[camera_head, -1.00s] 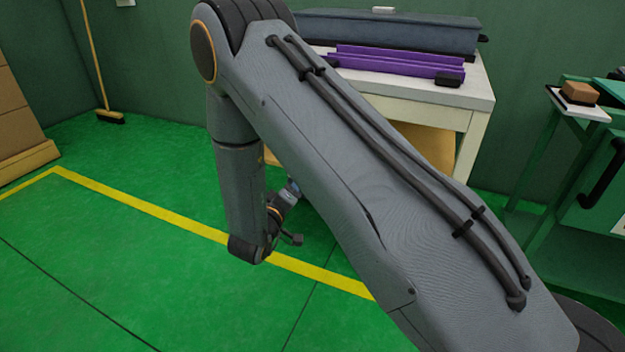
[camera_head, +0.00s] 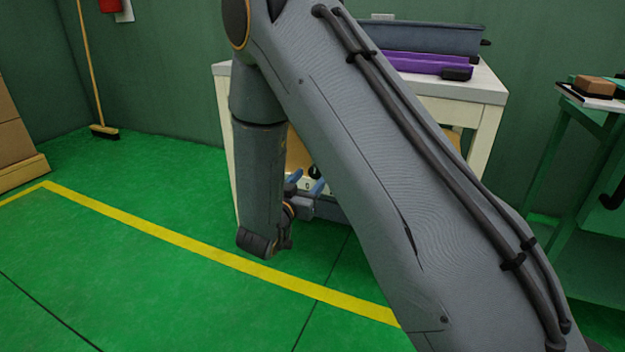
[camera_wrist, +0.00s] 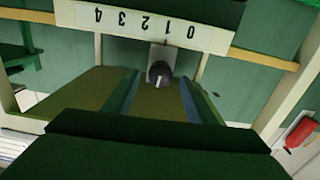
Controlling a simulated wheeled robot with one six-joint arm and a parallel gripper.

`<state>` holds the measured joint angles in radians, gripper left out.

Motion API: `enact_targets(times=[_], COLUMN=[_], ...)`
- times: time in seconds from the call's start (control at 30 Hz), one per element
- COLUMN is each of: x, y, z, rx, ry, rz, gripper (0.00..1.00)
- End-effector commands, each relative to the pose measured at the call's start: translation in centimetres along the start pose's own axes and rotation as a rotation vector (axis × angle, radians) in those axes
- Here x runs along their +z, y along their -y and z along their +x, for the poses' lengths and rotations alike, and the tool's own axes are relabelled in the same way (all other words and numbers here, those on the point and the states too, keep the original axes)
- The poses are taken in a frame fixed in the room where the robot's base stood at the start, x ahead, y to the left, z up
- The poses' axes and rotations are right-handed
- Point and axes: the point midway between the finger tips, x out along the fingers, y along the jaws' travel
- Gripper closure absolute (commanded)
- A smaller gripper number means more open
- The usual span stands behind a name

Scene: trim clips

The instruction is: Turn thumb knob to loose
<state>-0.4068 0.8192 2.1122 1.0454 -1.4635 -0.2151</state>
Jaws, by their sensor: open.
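The thumb knob, black and round with a white mark, shows in the wrist view (camera_wrist: 160,74) on a pale plate below a white number strip (camera_wrist: 150,24). It also shows small and dark in the head view (camera_head: 314,172), under the table. My gripper (camera_wrist: 162,98) is open, with one blue-grey finger on each side of the knob in the wrist view. The fingers hold nothing. Whether the fingertips reach level with the knob I cannot tell. In the head view my gripper (camera_head: 306,184) is partly hidden behind my arm and points toward the table.
The white table (camera_head: 480,84) carries a purple piece (camera_head: 425,62) and a long grey case (camera_head: 420,38). A green stand (camera_head: 570,150) is at the right. Cardboard boxes (camera_head: 12,125) and a broom (camera_head: 104,130) are at the left. The floor between is clear.

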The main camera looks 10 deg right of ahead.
Motion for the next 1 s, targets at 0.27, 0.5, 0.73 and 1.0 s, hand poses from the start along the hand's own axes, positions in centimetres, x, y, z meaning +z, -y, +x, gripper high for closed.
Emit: enact_targets(times=[0.27,0.5,0.73,1.0], x=[0.0,-0.1,0.0,-0.2], y=[0.0,0.0,0.0,0.0], z=[2.4,2.5,2.5,2.5], rx=[0.0,-0.001,-0.001,0.0], ry=[-0.001,0.0,-0.001,0.0], rz=[-0.001,-0.001,-0.002,-0.042], gripper=[0.49,0.49,0.83,0.9])
